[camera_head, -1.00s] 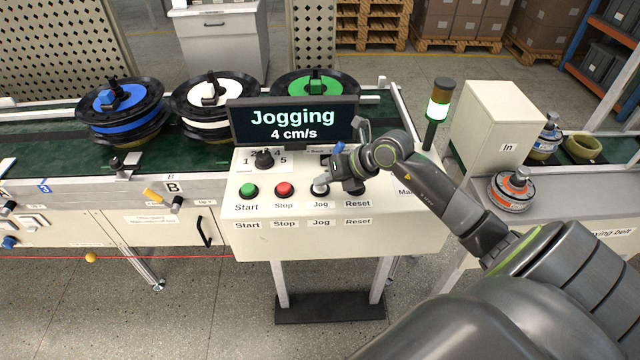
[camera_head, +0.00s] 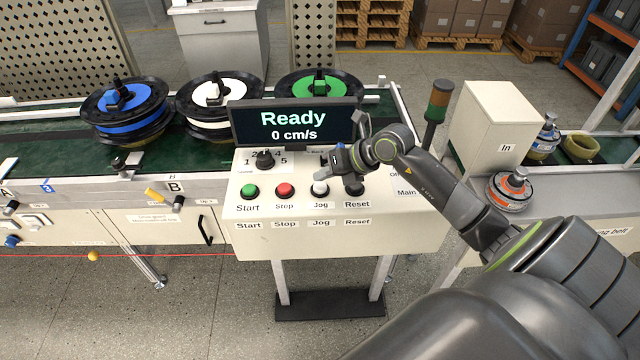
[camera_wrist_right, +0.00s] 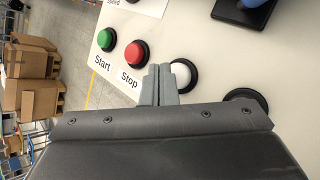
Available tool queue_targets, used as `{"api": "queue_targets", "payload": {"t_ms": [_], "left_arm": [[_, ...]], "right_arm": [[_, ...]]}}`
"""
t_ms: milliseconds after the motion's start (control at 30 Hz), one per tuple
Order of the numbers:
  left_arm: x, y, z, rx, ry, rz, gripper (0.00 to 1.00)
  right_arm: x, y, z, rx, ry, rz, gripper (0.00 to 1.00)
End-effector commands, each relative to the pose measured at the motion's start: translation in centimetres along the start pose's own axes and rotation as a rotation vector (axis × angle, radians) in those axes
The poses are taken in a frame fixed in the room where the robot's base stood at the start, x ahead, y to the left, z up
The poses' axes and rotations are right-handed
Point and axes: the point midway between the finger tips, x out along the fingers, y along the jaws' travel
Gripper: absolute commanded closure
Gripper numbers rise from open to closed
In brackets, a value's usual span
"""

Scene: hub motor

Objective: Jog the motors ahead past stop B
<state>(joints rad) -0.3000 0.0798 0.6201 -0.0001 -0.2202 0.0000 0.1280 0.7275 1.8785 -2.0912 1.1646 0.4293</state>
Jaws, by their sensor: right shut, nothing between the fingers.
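The control panel (camera_head: 285,240) has green Start (camera_head: 249,191), red Stop (camera_head: 285,190), white Jog (camera_head: 320,188) and dark Reset buttons in a row. Its display (camera_head: 293,124) reads "Ready, 0 cm/s". My right gripper (camera_head: 323,173) is shut and empty just above the Jog button; the wrist view shows its fingertips (camera_wrist_right: 158,72) beside the white button (camera_wrist_right: 183,75), seemingly apart from it. Three motors with blue (camera_head: 124,105), white (camera_head: 214,102) and green (camera_head: 320,88) hubs sit on the belt. The stop B label (camera_head: 174,187) is at the belt's front, below the blue and white motors. My left gripper is not in view.
A signal tower (camera_head: 437,103), unlit, stands right of the panel. A white box marked "In" (camera_head: 497,122) stands further right, with an orange motor (camera_head: 510,188) before it. A speed knob (camera_head: 264,158) is behind the buttons.

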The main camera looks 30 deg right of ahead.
Motion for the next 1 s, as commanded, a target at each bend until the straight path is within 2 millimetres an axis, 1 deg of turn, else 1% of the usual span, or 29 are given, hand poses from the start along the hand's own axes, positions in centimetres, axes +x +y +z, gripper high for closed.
{"api": "queue_targets", "payload": {"t_ms": [200, 467, 1000], "left_arm": [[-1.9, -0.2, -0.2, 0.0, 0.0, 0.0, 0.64], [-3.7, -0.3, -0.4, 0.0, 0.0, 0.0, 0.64], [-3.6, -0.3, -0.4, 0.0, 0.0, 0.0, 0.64]], "right_arm": [[-1.6, 1.2, 1.2, -0.001, 0.0, 0.0, 1.0], [-3.3, 2.4, 2.4, -0.001, 0.0, -0.001, 1.0], [-3.3, 2.4, 2.4, 0.0, 0.0, 0.0, 1.0]]}}
